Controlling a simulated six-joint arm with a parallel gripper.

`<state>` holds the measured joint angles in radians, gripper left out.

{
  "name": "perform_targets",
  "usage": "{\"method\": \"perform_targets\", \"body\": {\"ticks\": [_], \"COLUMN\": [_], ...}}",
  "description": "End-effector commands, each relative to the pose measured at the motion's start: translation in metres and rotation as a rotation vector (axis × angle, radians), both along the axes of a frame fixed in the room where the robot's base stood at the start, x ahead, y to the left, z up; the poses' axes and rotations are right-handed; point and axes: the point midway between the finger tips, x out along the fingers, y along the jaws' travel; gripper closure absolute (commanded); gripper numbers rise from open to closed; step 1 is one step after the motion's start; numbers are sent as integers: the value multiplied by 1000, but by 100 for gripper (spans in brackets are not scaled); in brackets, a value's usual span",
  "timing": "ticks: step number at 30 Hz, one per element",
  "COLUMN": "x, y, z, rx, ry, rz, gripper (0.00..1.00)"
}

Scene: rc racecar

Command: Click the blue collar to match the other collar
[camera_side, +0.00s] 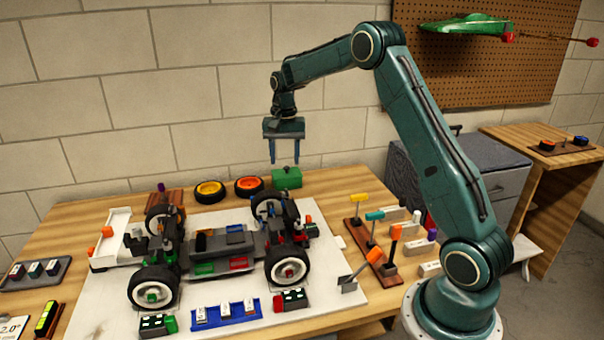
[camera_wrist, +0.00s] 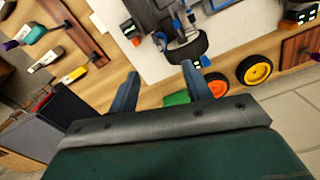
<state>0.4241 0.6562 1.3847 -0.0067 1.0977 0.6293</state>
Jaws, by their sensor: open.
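The RC car (camera_side: 215,250) stands on a white board, its black wheels and coloured suspension parts showing. Small blue parts (camera_side: 270,211) show around its right-hand, far suspension; blue parts also show beside a black wheel in the wrist view (camera_wrist: 160,38). I cannot tell which of these is the blue collar, nor how either collar is set. My gripper (camera_side: 284,162) is open and empty, pointing down high above the far right side of the car. Its two fingers frame the lower middle of the wrist view (camera_wrist: 160,71), touching nothing.
A yellow-rimmed wheel (camera_side: 209,191), an orange-rimmed wheel (camera_side: 249,187) and a green box (camera_side: 287,178) lie behind the car. A wooden rack with coloured-handled tools (camera_side: 372,247) stands to the right. A blue tray (camera_side: 226,315) lies in front.

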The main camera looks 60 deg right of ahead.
Motion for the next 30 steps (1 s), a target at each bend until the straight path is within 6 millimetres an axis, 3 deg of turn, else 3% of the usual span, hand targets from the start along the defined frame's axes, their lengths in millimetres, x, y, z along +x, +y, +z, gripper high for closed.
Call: {"method": "perform_targets", "body": {"ticks": [14, 30], "x": [0, 0], "y": [0, 0], "z": [-16, -92], "rx": [2, 2], "ry": [3, 5], "rz": [-1, 0], "gripper": [51, 51]}}
